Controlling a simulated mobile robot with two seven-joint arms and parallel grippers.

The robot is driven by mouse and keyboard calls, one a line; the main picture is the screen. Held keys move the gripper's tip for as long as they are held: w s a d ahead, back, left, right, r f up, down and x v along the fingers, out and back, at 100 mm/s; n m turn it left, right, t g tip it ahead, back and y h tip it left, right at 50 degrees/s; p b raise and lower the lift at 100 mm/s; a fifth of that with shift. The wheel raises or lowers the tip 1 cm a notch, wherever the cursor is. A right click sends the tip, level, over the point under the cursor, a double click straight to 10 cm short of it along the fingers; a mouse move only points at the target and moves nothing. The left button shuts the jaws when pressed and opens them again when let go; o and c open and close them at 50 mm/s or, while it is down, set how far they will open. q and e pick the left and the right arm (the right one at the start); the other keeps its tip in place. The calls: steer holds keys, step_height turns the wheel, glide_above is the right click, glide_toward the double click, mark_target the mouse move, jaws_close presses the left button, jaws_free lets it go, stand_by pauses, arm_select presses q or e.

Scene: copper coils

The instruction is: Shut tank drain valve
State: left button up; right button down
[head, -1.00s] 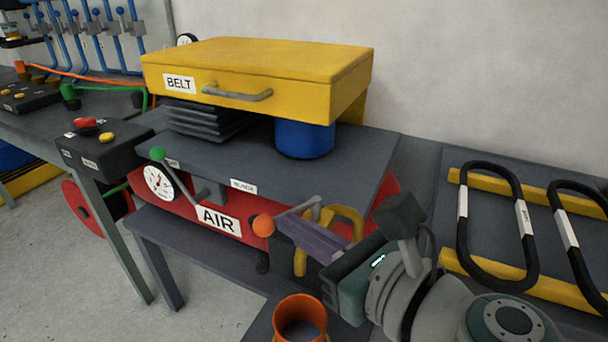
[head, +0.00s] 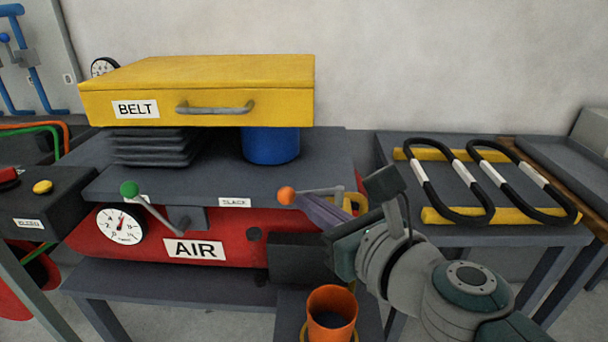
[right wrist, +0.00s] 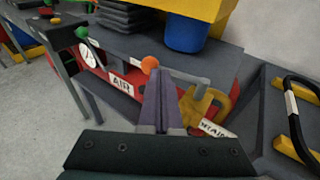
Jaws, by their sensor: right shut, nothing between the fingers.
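The red air tank (head: 215,230) lies under the grey bench top, with an AIR label and a round gauge (head: 120,225). A lever with an orange knob (head: 286,195) sits at the tank's right end, its grey handle running right from the knob. The knob also shows in the right wrist view (right wrist: 149,65). My right gripper (head: 306,204) has its purple fingers shut and empty, tips close beside the knob; I cannot tell whether they touch. A second lever with a green knob (head: 129,188) is near the gauge. My left gripper is out of view.
An orange cup (head: 332,310) stands below my right gripper. A yellow BELT drawer box (head: 200,85) and a blue cylinder (head: 270,146) are above the tank. Black coils (head: 450,200) lie on yellow bars at the right. A yellow bracket (right wrist: 205,103) is right of the fingers.

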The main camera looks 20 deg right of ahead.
steer(key=a+p+v, duration=0.1)
steer(key=v, duration=0.8)
steer(key=shift+s+d+p, duration=0.15)
steer(key=shift+s+p, duration=0.15)
steer(key=shift+s, duration=0.15)
steer(key=shift+r, duration=0.15)
